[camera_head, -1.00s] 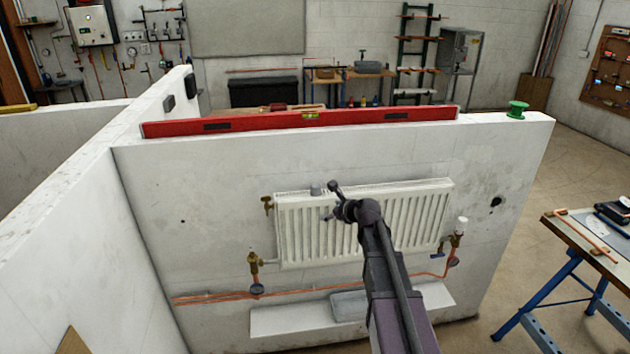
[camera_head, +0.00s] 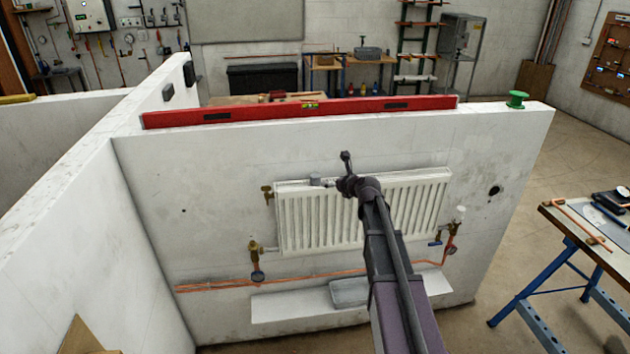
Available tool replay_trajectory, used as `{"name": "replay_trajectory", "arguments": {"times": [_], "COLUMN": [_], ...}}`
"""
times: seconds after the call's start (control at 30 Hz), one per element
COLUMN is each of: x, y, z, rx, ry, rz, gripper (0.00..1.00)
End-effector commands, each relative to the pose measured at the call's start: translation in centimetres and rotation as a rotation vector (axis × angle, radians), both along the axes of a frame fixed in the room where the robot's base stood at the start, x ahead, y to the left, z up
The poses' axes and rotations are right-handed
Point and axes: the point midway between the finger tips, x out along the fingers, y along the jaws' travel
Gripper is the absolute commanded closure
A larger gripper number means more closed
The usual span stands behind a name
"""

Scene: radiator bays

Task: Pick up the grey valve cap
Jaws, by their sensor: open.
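The grey valve cap (camera_head: 315,180) is a small grey piece at the top edge of the white radiator (camera_head: 292,222), left of its middle. My gripper (camera_head: 336,170) is just to the right of the cap, in front of the radiator's top edge. Its fingers are spread, one pointing up and one pointing left toward the cap. The left fingertip appears very close to the cap; I cannot tell if they touch. Nothing shows between the fingers. My arm hides part of the radiator's middle and right side.
A red spirit level (camera_head: 250,114) and a green spool (camera_head: 516,99) lie on the wall top. Brass valves (camera_head: 255,249) and copper pipes (camera_head: 215,286) flank the radiator below. A grey block (camera_head: 348,292) sits on the white ledge (camera_head: 285,307). A workbench (camera_head: 585,238) stands at right.

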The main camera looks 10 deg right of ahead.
Motion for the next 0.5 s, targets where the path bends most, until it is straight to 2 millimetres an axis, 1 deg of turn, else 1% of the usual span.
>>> {"name": "replay_trajectory", "arguments": {"times": [0.03, 0.3, 0.5], "x": [0.8, 4.3, 5.9], "y": [0.2, 1.6, 2.4], "z": [-0.5, -2.1, -2.7], "rx": [-0.001, 0.000, -0.001], "ry": [0.000, 0.000, 0.000], "rz": [0.001, 0.002, 0.001], "gripper": [0.06, 0.06, 0.06]}}
